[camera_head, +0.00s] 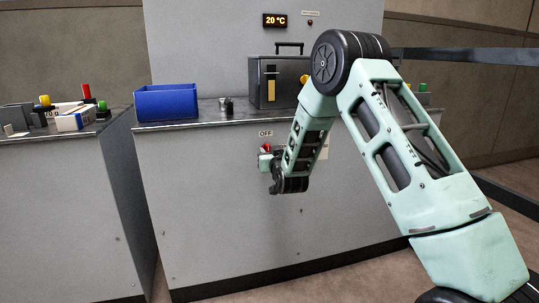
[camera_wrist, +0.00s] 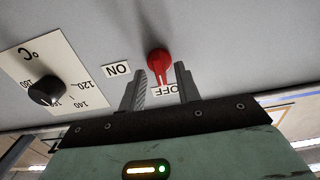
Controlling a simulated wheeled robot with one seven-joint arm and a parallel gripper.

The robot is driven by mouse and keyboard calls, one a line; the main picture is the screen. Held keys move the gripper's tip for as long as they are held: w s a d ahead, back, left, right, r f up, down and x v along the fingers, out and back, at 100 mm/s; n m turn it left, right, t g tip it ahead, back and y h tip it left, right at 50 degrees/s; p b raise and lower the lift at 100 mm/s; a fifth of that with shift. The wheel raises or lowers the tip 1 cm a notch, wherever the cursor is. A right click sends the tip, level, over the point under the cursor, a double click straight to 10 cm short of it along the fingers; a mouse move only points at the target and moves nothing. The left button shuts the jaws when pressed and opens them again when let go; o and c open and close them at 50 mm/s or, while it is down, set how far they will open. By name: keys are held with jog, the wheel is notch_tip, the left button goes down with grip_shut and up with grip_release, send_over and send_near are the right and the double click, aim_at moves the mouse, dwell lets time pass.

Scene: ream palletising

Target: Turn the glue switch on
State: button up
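The glue switch is a red rotary knob (camera_wrist: 159,60) on the grey front panel. Its handle points at the OFF label (camera_wrist: 174,90); the ON label (camera_wrist: 117,70) is to the left in the wrist view, where lettering appears upside down. My gripper (camera_wrist: 161,70) is open, with one finger on each side of the red handle and gaps visible. I cannot tell how deep the fingers reach around it. In the head view, a bit of the red knob (camera_head: 267,147) shows beside my gripper (camera_head: 264,157), below the OFF label (camera_head: 265,133).
A black dial (camera_wrist: 45,91) with a °C scale is on the same panel, left of the switch in the wrist view. Above the panel, the counter carries a blue bin (camera_head: 166,103) and a dark box with a handle (camera_head: 278,84). A display (camera_head: 275,20) reads 20 °C.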

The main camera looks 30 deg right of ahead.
jog(key=shift+w, duration=0.15)
grip_shut()
jog(key=shift+d+m, duration=0.1)
jog(key=shift+m, duration=0.3)
jog(key=shift+d+f+m+b, duration=0.15)
jog(key=shift+m+b, duration=0.8)
jog(key=shift+m, duration=3.3)
jog(key=shift+d+f+m+b, duration=0.15)
jog(key=shift+m+b, duration=0.75)
jog(key=shift+m, duration=3.35)
jog(key=shift+a, duration=0.1)
